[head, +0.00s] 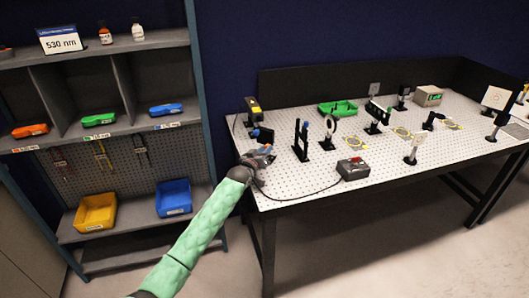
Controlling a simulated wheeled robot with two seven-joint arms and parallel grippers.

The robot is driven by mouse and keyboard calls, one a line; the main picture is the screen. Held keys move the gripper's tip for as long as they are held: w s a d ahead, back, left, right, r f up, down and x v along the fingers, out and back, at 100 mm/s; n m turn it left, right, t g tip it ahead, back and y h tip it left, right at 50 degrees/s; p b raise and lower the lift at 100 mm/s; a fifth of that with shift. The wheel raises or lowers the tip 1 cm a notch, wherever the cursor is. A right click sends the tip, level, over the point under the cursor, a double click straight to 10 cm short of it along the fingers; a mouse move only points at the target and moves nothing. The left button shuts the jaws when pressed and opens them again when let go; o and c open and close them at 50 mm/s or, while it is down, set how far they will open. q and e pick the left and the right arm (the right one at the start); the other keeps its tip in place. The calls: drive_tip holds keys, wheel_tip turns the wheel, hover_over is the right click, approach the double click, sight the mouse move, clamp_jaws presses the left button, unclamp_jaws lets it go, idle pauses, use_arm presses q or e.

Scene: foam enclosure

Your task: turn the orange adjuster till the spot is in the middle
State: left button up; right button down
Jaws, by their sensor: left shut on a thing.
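My left gripper (259,157) reaches in from the left over the table's left front corner. It is shut at a small dark mount with a blue part (263,136). The orange adjuster is not clearly visible; the fingers cover the place where they grip, and the thing in them is too small to make out. A white screen (496,97) with a faint round mark stands at the table's far right. I cannot make out a spot on it. My right gripper is not in view.
The perforated table (310,186) carries a black and yellow box (253,107), several post-mounted optics, a green tray (338,108) and a dark box with a red button (353,169). Its cable runs toward the gripper. A shelf (93,129) with bins stands left.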

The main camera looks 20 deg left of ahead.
use_arm(q)
drive_tip(key=n, duration=0.2)
drive_tip(key=shift+n+b, duration=0.3)
drive_tip(key=shift+n, duration=0.1)
drive_tip(key=n, duration=0.2)
drive_tip(key=shift+n, duration=0.6)
drive_tip(key=shift+a+n, duration=0.1)
drive_tip(key=shift+n, duration=1.3)
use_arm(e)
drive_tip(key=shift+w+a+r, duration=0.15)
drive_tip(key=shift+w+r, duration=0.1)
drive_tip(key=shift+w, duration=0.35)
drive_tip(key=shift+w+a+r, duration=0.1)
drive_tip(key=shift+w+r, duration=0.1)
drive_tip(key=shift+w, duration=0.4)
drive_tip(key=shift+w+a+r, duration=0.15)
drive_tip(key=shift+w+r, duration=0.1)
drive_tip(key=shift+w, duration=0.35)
